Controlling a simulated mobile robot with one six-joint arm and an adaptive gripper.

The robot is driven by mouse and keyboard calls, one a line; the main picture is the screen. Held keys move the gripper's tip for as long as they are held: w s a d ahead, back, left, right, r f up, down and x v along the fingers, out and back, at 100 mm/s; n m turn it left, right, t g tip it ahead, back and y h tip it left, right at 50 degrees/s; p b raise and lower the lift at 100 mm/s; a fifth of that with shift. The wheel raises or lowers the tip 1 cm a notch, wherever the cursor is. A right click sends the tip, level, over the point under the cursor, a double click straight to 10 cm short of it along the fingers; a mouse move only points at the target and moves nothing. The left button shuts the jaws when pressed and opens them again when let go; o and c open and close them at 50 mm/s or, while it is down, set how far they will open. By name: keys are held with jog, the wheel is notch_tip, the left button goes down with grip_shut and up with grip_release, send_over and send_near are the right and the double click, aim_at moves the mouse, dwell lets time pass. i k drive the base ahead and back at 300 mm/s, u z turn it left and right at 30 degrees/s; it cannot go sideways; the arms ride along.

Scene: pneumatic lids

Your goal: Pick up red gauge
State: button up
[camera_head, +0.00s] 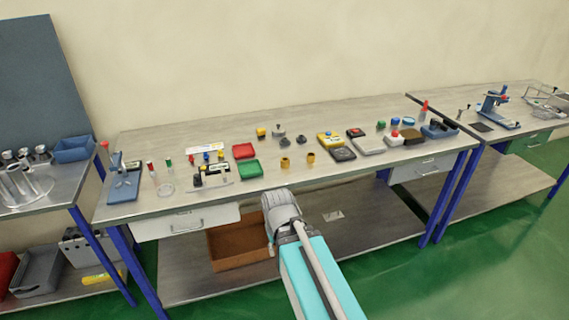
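A small upright piece with a red top (151,166) stands on the left part of the workbench (225,196); it looks like the red gauge, though it is too small to be sure. A similar piece with a green top (169,163) stands just right of it. My gripper (279,205) is in front of the bench's front edge, near the middle and well to the right of the red-topped piece. It points toward the bench. Its fingers are not clear, so I cannot tell whether it is open or shut.
A blue press-like device (124,185) stands left of the red-topped piece, and a clear round dish (166,188) lies in front. Red and green trays (249,169) lie to the right. A drawer (186,221) and brown box (240,245) are below the bench top.

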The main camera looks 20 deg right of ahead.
aim_at(152, 172)
jog(key=k, duration=0.65)
jog(key=u, duration=0.3)
jog(key=i, duration=0.6)
jog(key=u, duration=0.4)
jog(key=i, duration=1.1)
jog(key=z, duration=0.65)
